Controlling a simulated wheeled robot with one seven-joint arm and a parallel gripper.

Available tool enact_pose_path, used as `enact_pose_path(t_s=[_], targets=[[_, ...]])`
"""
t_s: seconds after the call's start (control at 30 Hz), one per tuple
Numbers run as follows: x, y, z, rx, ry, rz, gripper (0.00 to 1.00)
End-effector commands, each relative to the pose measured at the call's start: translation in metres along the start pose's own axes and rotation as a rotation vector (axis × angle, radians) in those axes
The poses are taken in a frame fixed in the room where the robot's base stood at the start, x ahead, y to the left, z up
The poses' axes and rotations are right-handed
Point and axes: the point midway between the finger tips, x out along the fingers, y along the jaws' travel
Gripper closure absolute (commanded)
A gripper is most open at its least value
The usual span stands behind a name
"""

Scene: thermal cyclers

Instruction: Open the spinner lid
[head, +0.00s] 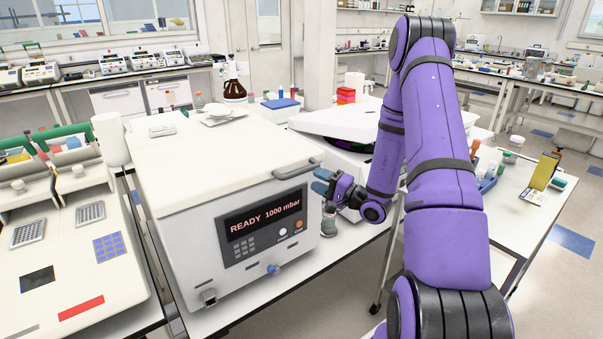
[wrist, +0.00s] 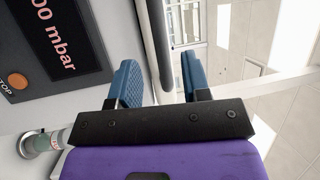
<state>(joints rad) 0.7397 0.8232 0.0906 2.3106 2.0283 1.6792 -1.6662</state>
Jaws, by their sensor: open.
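The spinner (head: 255,238) is a white box with a dark panel reading "READY 1000 mbar". Its thick white lid (head: 220,150) lies shut on top. A grey bar handle (head: 297,170) runs along the lid's front edge at the right. My gripper (head: 321,180) is at the handle's right end, in front of the machine. In the wrist view, my gripper (wrist: 158,65) is open, with one blue finger on each side of the grey handle (wrist: 155,40). Gaps show between the bar and both fingers. The display panel (wrist: 50,45) is at the left.
A second white machine (head: 345,122) with a raised lid stands behind, partly hidden by my purple arm. A small capped bottle (head: 329,222) stands below my gripper. Another white bench unit (head: 75,260) is at the left. A blue rack (head: 487,183) is on the right.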

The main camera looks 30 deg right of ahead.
Motion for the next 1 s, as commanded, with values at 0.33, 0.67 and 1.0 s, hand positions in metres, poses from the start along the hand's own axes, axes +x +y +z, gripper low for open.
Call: enact_pose_path(t_s=[0.33, 0.67, 1.0], targets=[[0.053, 0.0, 0.001, 0.001, -0.002, -0.001, 0.56], [0.065, 0.0, 0.0, 0.001, -0.001, 0.0, 0.56], [0.065, 0.0, 0.0, 0.001, -0.001, 0.0, 1.0]])
